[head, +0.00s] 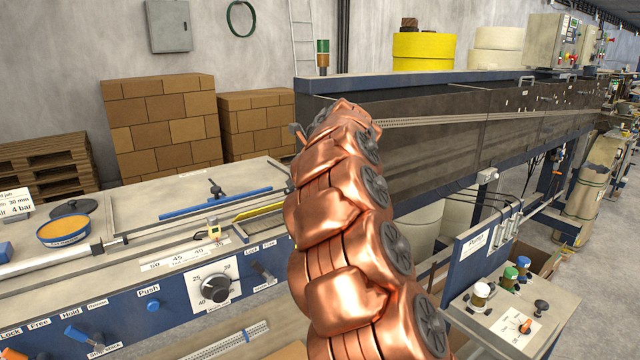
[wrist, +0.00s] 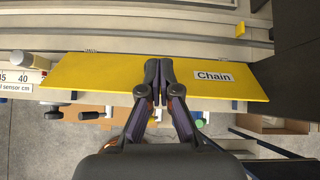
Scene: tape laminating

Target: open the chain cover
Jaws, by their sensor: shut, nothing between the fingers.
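The chain cover (wrist: 110,75) is a long yellow panel across the upper half of the wrist view, with a white "Chain" label (wrist: 214,76) on its right part. My gripper (wrist: 158,72) is shut and empty, its fingertips overlapping the middle of the panel, left of the label. I cannot tell whether the fingers touch it. In the head view a strip of the yellow cover (head: 258,212) shows left of my arm; the rest, and my gripper, are hidden behind the arm.
The control bench (head: 150,270) carries a dial (head: 215,288) and several levers. A ruler strip (wrist: 22,82) lies left of the cover in the wrist view. A dark machine wall (wrist: 290,75) stands close to its right end. A long dark trough (head: 440,120) extends right.

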